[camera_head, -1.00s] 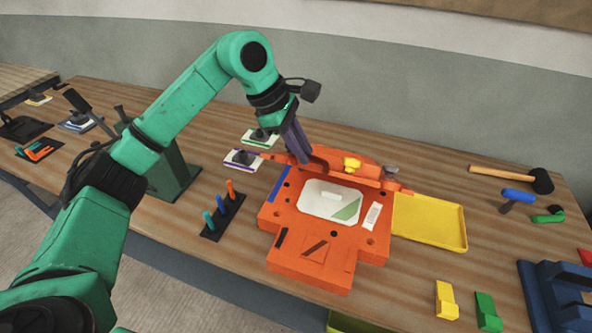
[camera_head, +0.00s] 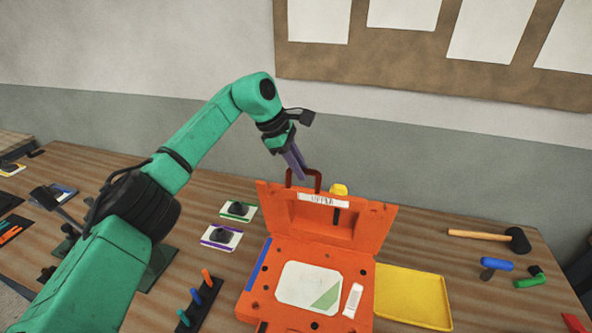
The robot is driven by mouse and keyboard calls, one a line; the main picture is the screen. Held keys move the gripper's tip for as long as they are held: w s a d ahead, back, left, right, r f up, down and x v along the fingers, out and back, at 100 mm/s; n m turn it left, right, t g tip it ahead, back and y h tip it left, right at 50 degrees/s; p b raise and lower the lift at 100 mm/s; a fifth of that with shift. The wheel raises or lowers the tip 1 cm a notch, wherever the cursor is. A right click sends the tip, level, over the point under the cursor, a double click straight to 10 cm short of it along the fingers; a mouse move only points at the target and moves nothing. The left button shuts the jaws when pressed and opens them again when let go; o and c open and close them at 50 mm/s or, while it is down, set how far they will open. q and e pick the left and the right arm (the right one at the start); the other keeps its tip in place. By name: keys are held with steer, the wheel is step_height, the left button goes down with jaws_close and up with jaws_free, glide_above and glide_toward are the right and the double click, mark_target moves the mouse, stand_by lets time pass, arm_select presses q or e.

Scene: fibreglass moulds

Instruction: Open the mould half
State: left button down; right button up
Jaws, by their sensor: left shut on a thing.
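The orange mould lies open on the table. Its lower half (camera_head: 255,306) is flat, with a pale green-cornered panel (camera_head: 308,287) in it. The upper half (camera_head: 318,220) stands raised along the back edge, its face towards me and a pale label near its top. A dark red handle (camera_head: 319,182) sticks up from its top edge. My left gripper (camera_head: 300,174) reaches down from the upper left and is shut on this handle, its purple fingers partly overlapping it. My right gripper is not in view.
A yellow tray (camera_head: 413,297) lies right of the mould; a mallet (camera_head: 480,236) and small tools lie beyond it. Left are two pads with dark knobs (camera_head: 238,210) and a rack of coloured pegs (camera_head: 197,297). A wall stands behind.

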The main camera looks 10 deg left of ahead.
arm_select(q)
steer(key=shift+w+f, duration=0.25)
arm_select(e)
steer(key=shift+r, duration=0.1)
arm_select(q)
steer(key=c, duration=0.8)
jaws_free()
steer(key=shift+w, duration=0.15)
steer(key=shift+w+f, duration=0.1)
steer(key=shift+w, duration=0.3)
steer(key=b+v, duration=0.2)
steer(key=v, duration=0.4)
steer(key=shift+s, duration=0.1)
steer(key=w+v, duration=0.1)
steer(key=v, duration=0.7)
steer(key=shift+s+p, duration=0.4)
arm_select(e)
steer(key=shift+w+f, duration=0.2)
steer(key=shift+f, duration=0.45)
arm_select(q)
steer(key=shift+a, duration=0.15)
